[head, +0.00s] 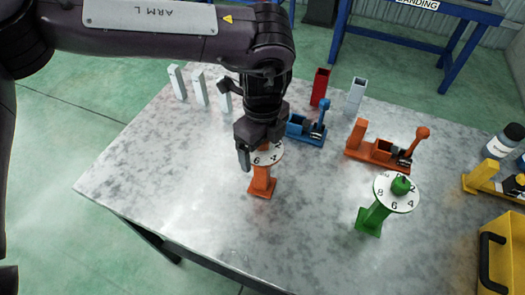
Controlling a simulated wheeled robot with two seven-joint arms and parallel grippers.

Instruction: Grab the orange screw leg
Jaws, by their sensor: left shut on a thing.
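The orange screw leg (262,182) stands upright on the grey metal table (170,190), with an orange foot and a white numbered dial near its top. My left gripper (261,147) comes down over it from above. It is shut on the top of the orange screw leg, above the dial. The gripper hides the leg's top and part of the dial. My right gripper is not in view.
A green screw leg (372,217) with a numbered dial stands to the right. Behind are a blue fixture (303,131), an orange fixture (376,150), red and grey posts and several pale posts (200,88). A yellow case (500,260) is at the right. The table's front left is clear.

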